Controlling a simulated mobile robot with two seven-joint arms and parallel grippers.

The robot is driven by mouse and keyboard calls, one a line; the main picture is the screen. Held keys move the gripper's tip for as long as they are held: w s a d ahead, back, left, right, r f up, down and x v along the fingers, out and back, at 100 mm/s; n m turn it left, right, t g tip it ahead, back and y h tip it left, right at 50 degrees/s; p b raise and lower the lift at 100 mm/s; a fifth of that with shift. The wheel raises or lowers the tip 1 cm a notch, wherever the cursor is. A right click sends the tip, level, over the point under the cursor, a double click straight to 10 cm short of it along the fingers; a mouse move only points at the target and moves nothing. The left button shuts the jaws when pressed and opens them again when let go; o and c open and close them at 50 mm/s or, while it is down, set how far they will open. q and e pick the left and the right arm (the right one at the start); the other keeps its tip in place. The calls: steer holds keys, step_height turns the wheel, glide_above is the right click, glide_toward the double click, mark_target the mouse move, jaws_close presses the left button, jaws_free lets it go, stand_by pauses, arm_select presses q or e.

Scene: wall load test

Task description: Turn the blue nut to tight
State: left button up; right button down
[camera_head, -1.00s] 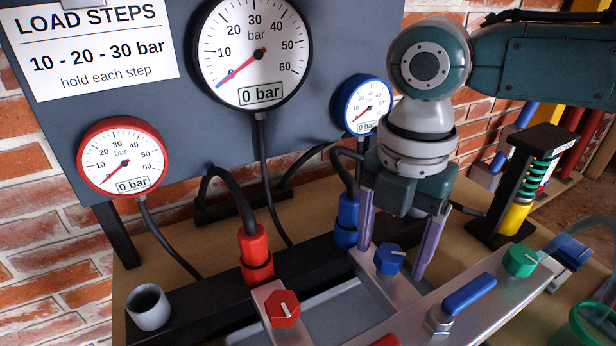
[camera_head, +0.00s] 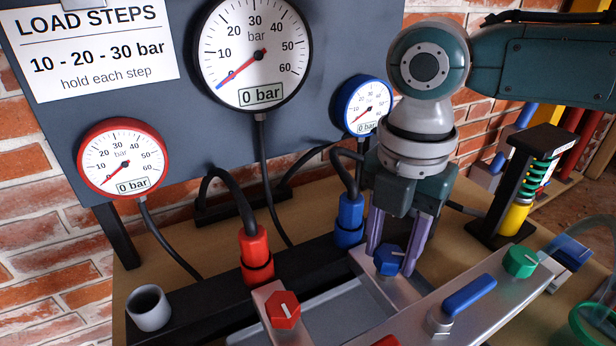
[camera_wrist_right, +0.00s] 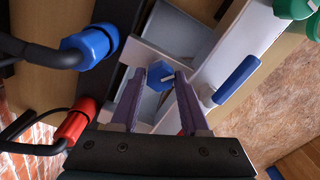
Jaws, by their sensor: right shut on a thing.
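The blue nut (camera_head: 389,260) is a hexagonal knob with a pale line on top. It sits on a silver block (camera_head: 388,289) at the middle right of the head view. My right gripper (camera_head: 391,262) points down over it, with one purple finger on each side, shut on the nut. In the right wrist view the blue nut (camera_wrist_right: 159,77) lies between the tips of the two purple fingers (camera_wrist_right: 160,85). My left gripper is not in view.
A red nut (camera_head: 283,309) and a green nut (camera_head: 520,261) stand to either side. A blue lever (camera_head: 468,295) lies close to the right. Red (camera_head: 255,254) and blue (camera_head: 349,221) hose connectors stand behind. The gauges (camera_head: 252,53) read 0 bar. A grey cup (camera_head: 149,307) stands at left.

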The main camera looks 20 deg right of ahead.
mark_target(391, 252)
steer(key=shift+r+m+p, duration=0.25)
steer(key=shift+m+p, duration=0.55)
steer(key=shift+p, duration=0.35)
steer(key=m+p, duration=0.2)
steer(key=shift+p, duration=0.3)
steer(key=m+p, duration=0.2)
steer(key=m, duration=0.1)
steer(key=shift+m, duration=0.4)
steer(key=shift+f+m+p, duration=0.15)
steer(key=shift+m+p, duration=0.6)
steer(key=shift+m, duration=0.35)
steer(key=shift+c, duration=2)
jaws_free()
step_height(391, 252, up, 10)
steer(key=p, duration=0.2)
steer(key=shift+p, duration=0.3)
